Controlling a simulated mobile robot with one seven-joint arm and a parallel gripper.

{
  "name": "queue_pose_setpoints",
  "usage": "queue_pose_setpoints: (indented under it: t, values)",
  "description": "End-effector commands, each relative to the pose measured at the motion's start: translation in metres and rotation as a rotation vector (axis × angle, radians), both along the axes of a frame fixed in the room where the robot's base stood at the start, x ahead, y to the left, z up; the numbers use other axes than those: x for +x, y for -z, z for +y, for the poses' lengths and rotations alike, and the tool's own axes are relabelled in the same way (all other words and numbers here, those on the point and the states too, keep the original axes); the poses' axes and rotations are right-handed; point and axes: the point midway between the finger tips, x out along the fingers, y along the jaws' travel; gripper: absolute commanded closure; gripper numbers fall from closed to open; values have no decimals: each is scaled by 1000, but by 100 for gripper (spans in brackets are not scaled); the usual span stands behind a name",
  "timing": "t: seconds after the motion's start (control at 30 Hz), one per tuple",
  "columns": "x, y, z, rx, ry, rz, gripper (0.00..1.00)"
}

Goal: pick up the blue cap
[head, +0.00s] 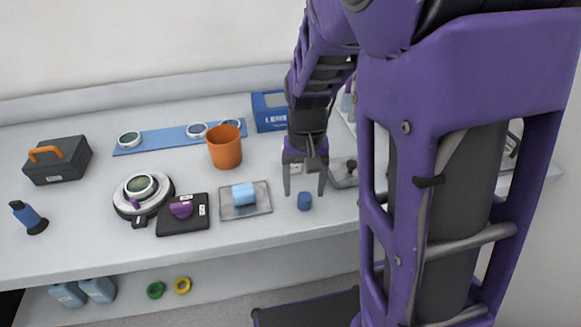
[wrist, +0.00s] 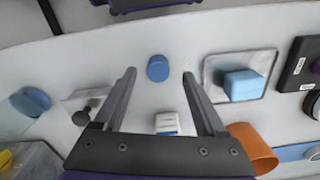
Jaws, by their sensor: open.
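The blue cap (head: 304,201) is a small dark-blue cylinder on the white bench, near its front edge. In the wrist view the blue cap (wrist: 158,68) lies beyond the fingertips, about centred between them. My gripper (head: 305,190) hangs fingers down above and just behind the cap; its fingers (wrist: 160,76) are spread apart with nothing between them. The gripper does not appear to touch the cap. Its exact height over the bench is hard to tell.
A grey plate (head: 262,207) with a light-blue block (head: 244,194) lies left of the cap. A grey plate with a dark knob (head: 351,167) is at the right. An orange cup (head: 225,147) and a blue box (head: 268,112) stand behind. Bench around the cap is clear.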

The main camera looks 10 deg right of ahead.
Motion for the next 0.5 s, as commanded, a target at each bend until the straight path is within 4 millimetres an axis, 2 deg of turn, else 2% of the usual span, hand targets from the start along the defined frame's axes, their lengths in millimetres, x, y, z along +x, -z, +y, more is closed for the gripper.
queue_pose_setpoints:
  t: [0.03, 0.2, 0.43, 0.47, 0.5]
  values:
    - [0, 12, -1, -1, 0, 4, 27]
    - [0, 35, -3, -1, -1, 2, 27]
    - [0, 36, -3, 0, 0, 0, 27]
    - [0, 36, -3, 0, 0, 0, 28]
    - [0, 36, -3, 0, 0, 0, 36]
